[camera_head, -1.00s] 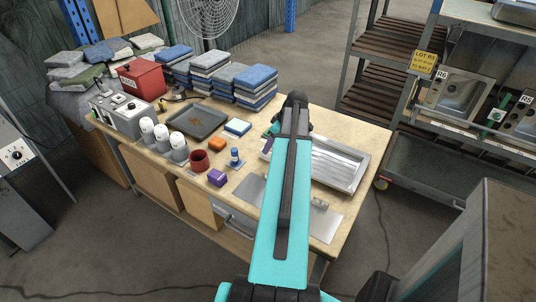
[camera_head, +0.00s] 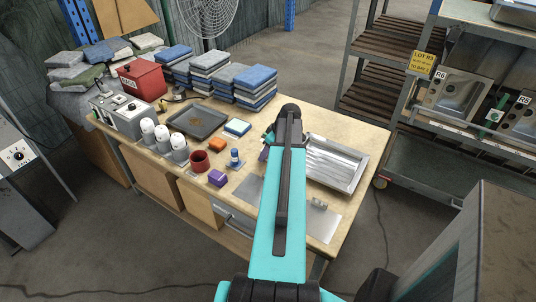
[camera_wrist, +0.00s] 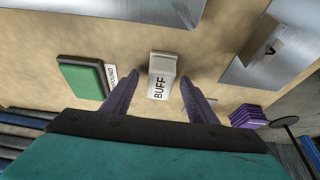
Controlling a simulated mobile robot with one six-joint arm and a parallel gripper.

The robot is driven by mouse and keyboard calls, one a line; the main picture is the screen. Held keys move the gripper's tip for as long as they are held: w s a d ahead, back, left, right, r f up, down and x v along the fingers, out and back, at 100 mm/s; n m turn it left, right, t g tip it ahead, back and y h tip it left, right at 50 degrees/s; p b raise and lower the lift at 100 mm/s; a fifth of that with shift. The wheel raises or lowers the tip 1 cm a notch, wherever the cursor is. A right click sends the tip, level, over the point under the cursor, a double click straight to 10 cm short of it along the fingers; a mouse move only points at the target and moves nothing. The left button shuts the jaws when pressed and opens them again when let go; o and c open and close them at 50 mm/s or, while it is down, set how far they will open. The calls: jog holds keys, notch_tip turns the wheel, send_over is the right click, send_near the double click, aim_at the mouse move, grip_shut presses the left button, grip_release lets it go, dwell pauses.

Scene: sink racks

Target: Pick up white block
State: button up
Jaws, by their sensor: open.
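The white block (camera_wrist: 163,66), with the word BUFF on it, lies on the bench in the wrist view. My gripper (camera_wrist: 160,77) is open, with one purple finger on each side of the block's near part. I see gaps between the fingers and the block; no grip shows. In the head view my gripper (camera_head: 265,152) is mostly behind my arm, over the bench left of the metal tray. The white block is hidden there.
A green block (camera_wrist: 82,77) with a white label lies left of the fingers, a purple block (camera_wrist: 248,115) to the right. The metal tray (camera_head: 337,163) and a flat metal plate (camera_head: 322,220) lie nearby. An orange block (camera_head: 217,145) and red cup (camera_head: 200,162) stand further left.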

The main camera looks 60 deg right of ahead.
dwell(0.4)
jog(key=c, duration=1.2)
jog(key=shift+r, duration=0.1)
jog(key=shift+r+b, duration=0.95)
jog(key=shift+r, duration=4)
